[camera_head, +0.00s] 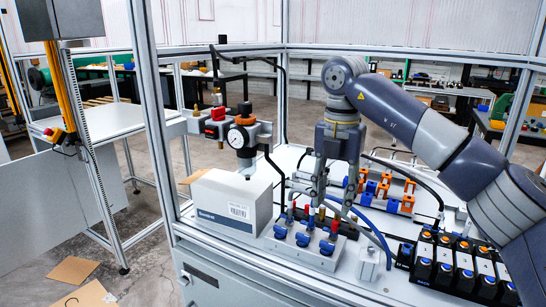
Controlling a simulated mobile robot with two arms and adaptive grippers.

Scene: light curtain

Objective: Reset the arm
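My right arm (425,125) comes in from the right and bends down at its grey joints. My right gripper (333,205) points down over the valve block (305,240), which has blue knobs and red and yellow fittings. Its two fingers look spread apart, with nothing seen between them. The fingertips are close above or behind the fittings; I cannot tell whether they touch. My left gripper is not in view.
Orange-and-blue parts (385,188) and black modules (460,268) lie to the right. Frame posts (152,110) and a yellow light curtain (65,90) stand left.

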